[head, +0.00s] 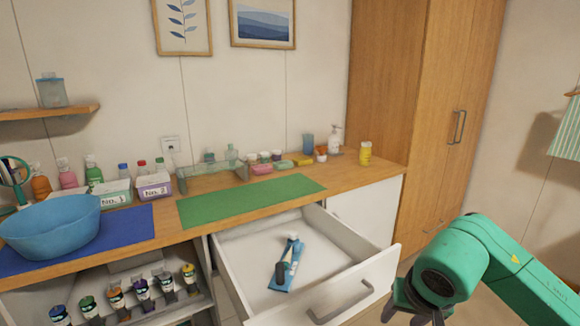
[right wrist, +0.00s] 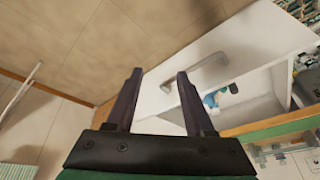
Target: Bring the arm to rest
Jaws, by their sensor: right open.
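My right arm comes in from the right in the head view, with its gripper (head: 412,304) low, just right of the open drawer's front. In the right wrist view the gripper (right wrist: 160,74) has its two dark fingers apart with nothing between them. The drawer handle (right wrist: 196,73) shows just beyond the right finger in the right wrist view. Whether the gripper touches the drawer cannot be told, but it looks apart. My left gripper is not in view.
The wooden counter (head: 350,172) carries a green mat (head: 250,202), a blue bowl (head: 50,222) and several bottles. A shelf with several small bottles lies below left. A tall wooden wardrobe (head: 425,120) stands behind my right arm. Floor shows beside the drawer.

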